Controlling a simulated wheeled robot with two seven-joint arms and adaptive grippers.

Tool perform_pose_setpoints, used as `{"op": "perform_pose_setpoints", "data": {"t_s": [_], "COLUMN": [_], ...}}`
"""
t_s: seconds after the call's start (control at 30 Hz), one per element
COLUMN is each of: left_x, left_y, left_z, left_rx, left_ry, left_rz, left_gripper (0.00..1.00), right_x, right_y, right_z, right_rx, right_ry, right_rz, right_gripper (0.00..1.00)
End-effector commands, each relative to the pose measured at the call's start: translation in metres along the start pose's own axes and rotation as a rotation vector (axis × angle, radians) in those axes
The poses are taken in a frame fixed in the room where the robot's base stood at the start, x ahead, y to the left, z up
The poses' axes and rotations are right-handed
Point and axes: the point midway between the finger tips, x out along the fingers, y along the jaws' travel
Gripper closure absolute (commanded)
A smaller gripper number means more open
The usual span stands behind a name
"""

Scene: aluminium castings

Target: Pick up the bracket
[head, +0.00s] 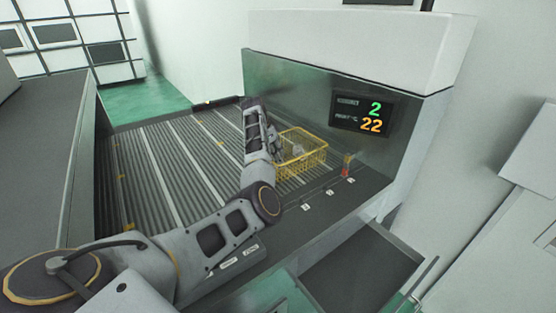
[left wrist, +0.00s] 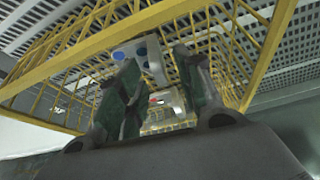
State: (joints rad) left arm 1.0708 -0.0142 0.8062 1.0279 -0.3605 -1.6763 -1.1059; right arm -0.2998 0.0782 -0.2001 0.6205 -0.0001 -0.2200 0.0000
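A yellow wire basket (head: 305,160) stands on the ribbed bed in the head view; its yellow bars (left wrist: 75,55) also fill the left wrist view. A pale grey casting with blue round spots, seemingly the bracket (left wrist: 143,58), shows in the basket beyond my fingertips. A second grey piece with a red mark (left wrist: 166,104) shows between the fingers. My left gripper (left wrist: 158,72) is open with its two dark green fingers apart, pointing into the basket. Nothing is clearly held. In the head view it is small, at the basket's left side (head: 274,145). My right gripper is out of view.
The grey ribbed bed (head: 165,165) is clear left of the basket. A metal housing with a display (head: 362,113) reading 2 and 22 rises behind it. A small red and yellow item (head: 346,166) stands at the bed's right edge. A dark recess (head: 362,268) lies below.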

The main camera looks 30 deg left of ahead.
Motion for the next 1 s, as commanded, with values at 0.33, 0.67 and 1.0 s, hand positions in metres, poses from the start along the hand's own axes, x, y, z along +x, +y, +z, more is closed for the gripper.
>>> {"op": "perform_pose_setpoints", "data": {"t_s": [0.33, 0.67, 1.0], "left_x": [0.018, 0.018, 0.018], "left_y": [0.0, 0.0, 0.0], "left_z": [0.001, 0.001, 0.001], "left_rx": [-0.001, -0.001, -0.001], "left_ry": [-0.001, -0.001, -0.001], "left_rz": [0.0, 0.0, 0.0], "left_gripper": [0.64, 0.64, 1.0], "right_x": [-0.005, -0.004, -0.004], "right_y": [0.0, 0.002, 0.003], "right_z": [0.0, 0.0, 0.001], "right_rx": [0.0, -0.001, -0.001], "right_ry": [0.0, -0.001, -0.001], "right_rz": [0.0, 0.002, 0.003], "right_gripper": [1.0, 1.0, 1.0]}}
